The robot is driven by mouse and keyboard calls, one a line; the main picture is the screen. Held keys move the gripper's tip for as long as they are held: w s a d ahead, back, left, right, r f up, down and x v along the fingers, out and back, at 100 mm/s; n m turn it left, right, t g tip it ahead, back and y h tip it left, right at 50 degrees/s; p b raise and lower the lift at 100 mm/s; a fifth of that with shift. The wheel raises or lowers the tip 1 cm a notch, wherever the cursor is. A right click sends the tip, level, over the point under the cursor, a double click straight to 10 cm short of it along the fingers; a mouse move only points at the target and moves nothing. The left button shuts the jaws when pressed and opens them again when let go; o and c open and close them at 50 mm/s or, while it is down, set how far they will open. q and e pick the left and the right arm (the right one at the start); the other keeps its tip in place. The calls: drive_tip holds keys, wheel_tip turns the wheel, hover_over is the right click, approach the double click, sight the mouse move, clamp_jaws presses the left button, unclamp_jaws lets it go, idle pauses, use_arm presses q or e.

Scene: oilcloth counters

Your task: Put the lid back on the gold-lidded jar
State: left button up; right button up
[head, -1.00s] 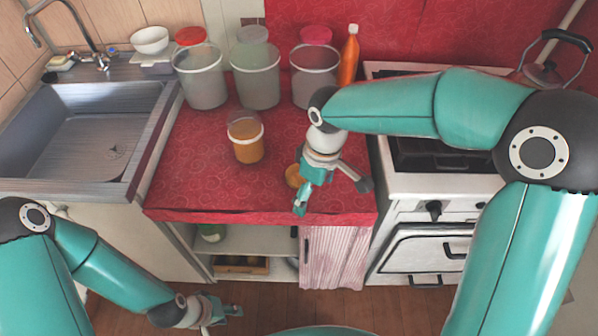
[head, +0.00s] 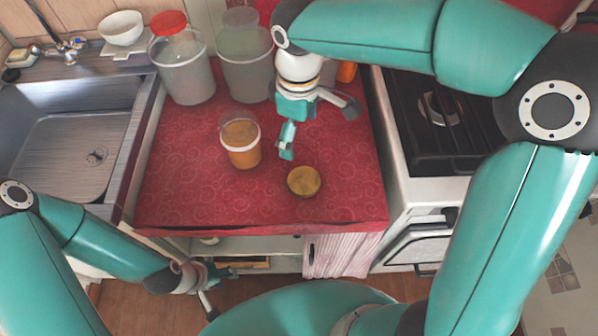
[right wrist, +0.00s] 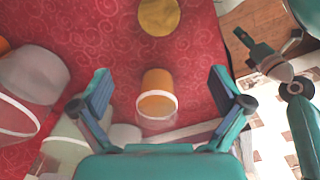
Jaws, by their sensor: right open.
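The jar (head: 243,158) stands upright and open on the red counter, with amber contents and a clear upper part. It also shows in the right wrist view (right wrist: 157,105), between the fingers in the picture. The round gold lid (head: 304,182) lies flat on the counter, to the right of the jar and nearer the front edge. It shows at the top of the right wrist view (right wrist: 158,16). My right gripper (head: 318,128) is open and empty, above the counter to the right of the jar. My left gripper (head: 222,290) is open and empty, low in front of the counter.
Large canisters (head: 185,75) stand at the back; my right arm hides part of that area. A sink (head: 75,135) is at left, with a white bowl (head: 121,28) behind it. A stove (head: 440,125) is at right. The counter around the lid is clear.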

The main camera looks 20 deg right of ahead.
hover_over(304, 180)
drive_tip(key=f, duration=1.1)
drive_tip(key=shift+w+f, duration=0.2)
drive_tip(key=shift+f, duration=0.15)
drive_tip(key=shift+s+f, duration=0.15)
drive_tip(key=shift+f, duration=2.5)
drive_tip(key=shift+c, duration=0.2)
drive_tip(key=c, duration=0.6)
